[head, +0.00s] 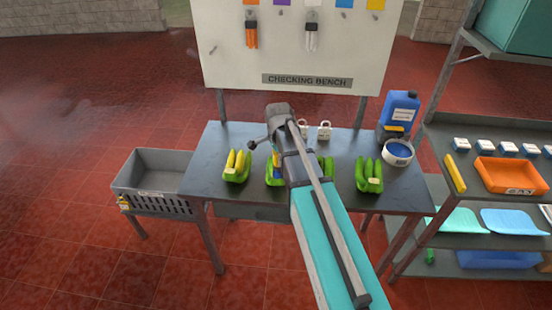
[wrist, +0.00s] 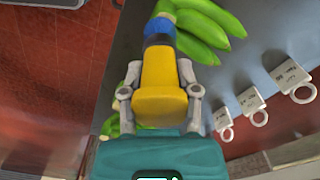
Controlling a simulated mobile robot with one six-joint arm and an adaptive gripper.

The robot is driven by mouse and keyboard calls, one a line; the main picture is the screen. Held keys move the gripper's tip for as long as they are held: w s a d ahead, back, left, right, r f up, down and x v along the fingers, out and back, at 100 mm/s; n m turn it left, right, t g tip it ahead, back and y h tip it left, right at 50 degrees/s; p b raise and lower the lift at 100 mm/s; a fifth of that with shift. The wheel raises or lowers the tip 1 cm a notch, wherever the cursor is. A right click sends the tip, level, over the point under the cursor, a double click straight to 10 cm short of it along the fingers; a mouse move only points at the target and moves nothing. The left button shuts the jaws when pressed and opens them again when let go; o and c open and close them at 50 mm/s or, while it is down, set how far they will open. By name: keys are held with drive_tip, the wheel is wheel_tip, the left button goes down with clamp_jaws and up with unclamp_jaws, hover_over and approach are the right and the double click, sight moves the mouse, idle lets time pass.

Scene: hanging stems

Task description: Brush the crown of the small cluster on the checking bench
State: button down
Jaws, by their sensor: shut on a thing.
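The checking bench (head: 215,185) is a grey table with several banana clusters in a row. The left one (head: 236,165) has yellow fingers; a green cluster (head: 369,175) sits at the right. Another green cluster (head: 273,174) lies under my gripper (head: 277,150), and one more (head: 325,166) is partly hidden by my arm. In the wrist view my gripper (wrist: 160,88) is shut on a brush with a yellow handle (wrist: 162,75) and blue band. Its tan tip is at the base of a green cluster (wrist: 205,28); I cannot tell whether they touch. Which cluster is smallest is unclear.
White ringed tags (wrist: 288,76) lie beside the clusters. A blue jug (head: 400,108) and a round tub (head: 398,153) stand at the bench's right end. A grey crate (head: 150,170) is at left, a loaded shelf (head: 440,130) at right. A sign board (head: 300,45) rises behind.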

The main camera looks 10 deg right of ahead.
drive_tip(key=shift+s+d, duration=0.1)
drive_tip(key=shift+d, duration=0.2)
drive_tip(key=shift+a, duration=0.25)
drive_tip(key=shift+w+a, duration=0.3)
drive_tip(key=shift+a, duration=0.5)
idle(0.3)
drive_tip(key=shift+d, duration=0.1)
drive_tip(key=shift+s+d, duration=0.3)
drive_tip(key=shift+d, duration=0.65)
drive_tip(key=shift+a, duration=0.15)
drive_tip(key=shift+w+a, duration=0.3)
drive_tip(key=shift+a, duration=0.6)
